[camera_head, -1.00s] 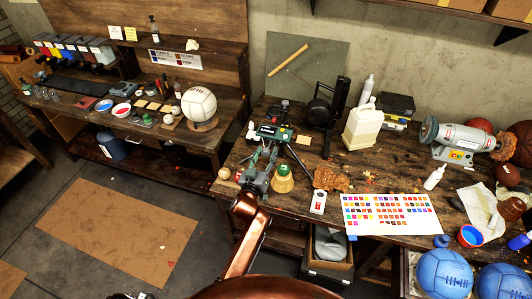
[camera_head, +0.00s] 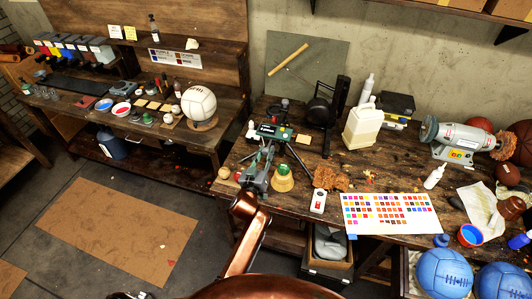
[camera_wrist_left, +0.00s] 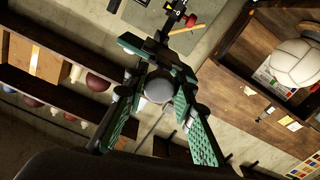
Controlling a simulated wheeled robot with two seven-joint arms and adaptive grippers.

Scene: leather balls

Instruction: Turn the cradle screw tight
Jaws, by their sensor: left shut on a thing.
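My right gripper is not in view.
A yellow-green bell-shaped object (camera_head: 283,178) stands close right of my gripper. A small tan ball (camera_head: 225,173) lies left of it. A black stand (camera_head: 325,110) and a white jug (camera_head: 362,127) stand behind. A colour chart (camera_head: 390,214) covers the bench front.

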